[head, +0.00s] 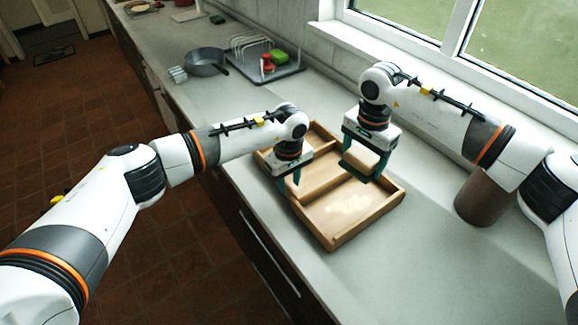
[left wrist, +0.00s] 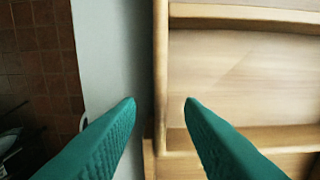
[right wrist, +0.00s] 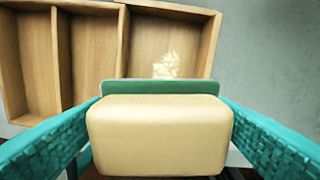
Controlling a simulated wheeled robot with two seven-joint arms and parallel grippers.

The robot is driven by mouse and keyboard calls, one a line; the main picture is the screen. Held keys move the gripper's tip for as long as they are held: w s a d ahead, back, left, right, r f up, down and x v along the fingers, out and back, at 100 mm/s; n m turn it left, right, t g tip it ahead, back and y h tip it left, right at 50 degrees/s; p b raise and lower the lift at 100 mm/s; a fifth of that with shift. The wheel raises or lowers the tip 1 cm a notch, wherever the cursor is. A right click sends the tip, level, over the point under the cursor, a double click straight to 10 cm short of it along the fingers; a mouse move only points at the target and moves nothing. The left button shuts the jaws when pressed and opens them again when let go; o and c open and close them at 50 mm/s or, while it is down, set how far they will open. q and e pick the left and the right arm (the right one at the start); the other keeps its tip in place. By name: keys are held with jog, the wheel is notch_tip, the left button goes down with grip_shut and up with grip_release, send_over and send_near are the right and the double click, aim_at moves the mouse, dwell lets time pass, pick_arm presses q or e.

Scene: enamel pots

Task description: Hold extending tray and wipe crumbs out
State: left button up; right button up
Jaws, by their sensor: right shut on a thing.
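The wooden extending tray (head: 334,236) lies on the grey counter, with dividers making compartments. Pale crumbs (head: 349,205) lie in its near right compartment; they also show in the right wrist view (right wrist: 167,66). My left gripper (head: 289,188) is over the tray's left edge. My right gripper (head: 362,166) is shut on a cream sponge (right wrist: 158,135) with a green layer, held above the tray.
A brown cylindrical pot (head: 482,198) stands right of the tray, under my right arm. A grey pan (head: 205,62) and a dish rack (head: 252,45) with red and green items stand farther back. The counter in front of the tray is clear. The window is behind.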

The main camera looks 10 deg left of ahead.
aim_at(289, 187)
pick_arm(q)
jog(key=shift+f, duration=1.5)
grip_shut()
dwell(0.4)
